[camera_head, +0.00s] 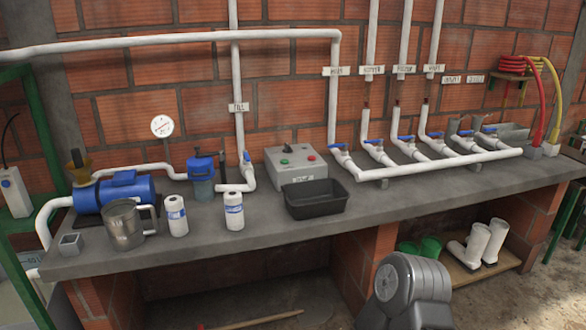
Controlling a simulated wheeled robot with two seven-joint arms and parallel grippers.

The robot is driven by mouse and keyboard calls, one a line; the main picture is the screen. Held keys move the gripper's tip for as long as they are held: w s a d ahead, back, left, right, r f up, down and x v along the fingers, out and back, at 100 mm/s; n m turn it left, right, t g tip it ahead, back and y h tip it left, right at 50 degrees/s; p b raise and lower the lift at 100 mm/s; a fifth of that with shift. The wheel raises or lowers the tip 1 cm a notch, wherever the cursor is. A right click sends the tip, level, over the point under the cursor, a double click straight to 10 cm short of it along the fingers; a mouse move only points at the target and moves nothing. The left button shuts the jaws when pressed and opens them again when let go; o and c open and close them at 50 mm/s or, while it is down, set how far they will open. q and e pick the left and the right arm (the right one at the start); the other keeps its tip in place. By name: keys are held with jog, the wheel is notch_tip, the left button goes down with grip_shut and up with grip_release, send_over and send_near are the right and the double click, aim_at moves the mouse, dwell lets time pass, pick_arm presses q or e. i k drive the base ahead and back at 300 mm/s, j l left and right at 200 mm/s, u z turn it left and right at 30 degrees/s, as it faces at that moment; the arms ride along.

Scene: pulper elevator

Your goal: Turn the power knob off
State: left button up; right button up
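A grey control box (302,169) stands on the grey counter, near the middle of the view. Its sloped top carries a green button (284,162), a red button (311,157) and a small dark knob (294,148) near the back edge. The knob is too small to tell which way it points. A label plate is on the box's front, partly hidden behind a black tray (316,198).
White pipes with blue-handled valves (376,147) run along the counter's right. At left are a blue pump (117,191), a metal jug (124,224) and two white bottles (234,211). The black tray stands directly before the box. Boots (487,243) stand below.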

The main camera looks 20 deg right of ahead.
aim_at(288, 149)
jog(key=z, duration=1.15)
jog(key=i+l, duration=0.55)
jog(key=i+l+z, duration=0.1)
jog(key=i+l, duration=0.45)
jog(key=i, duration=0.2)
